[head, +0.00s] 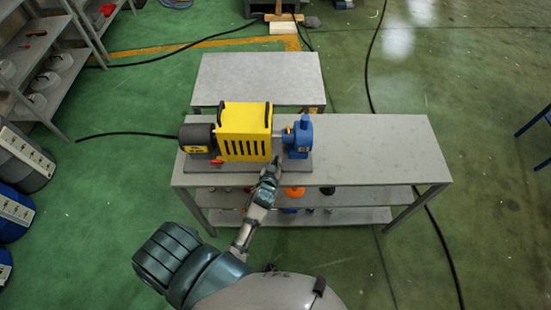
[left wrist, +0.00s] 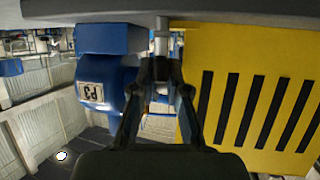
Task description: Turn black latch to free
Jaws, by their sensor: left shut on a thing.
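The yellow slotted guard (head: 243,135) stands on the bench between a dark motor (head: 197,138) and a blue pump (head: 299,138). My left gripper (head: 271,164) is at the front of the gap between guard and pump. In the left wrist view, my left gripper (left wrist: 161,72) has its fingers drawn together below a grey metal post (left wrist: 161,40), with the yellow guard (left wrist: 255,90) to the right and the blue pump (left wrist: 108,75) to the left. It is shut on a small dark part, apparently the black latch, mostly hidden by the fingertips. My right gripper is not in view.
The grey bench (head: 385,150) is clear to the right of the pump. A lower shelf (head: 350,216) holds an orange-topped item (head: 294,192). A second grey table (head: 258,78) stands behind. Black cables lie on the green floor, and shelving stands at the left.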

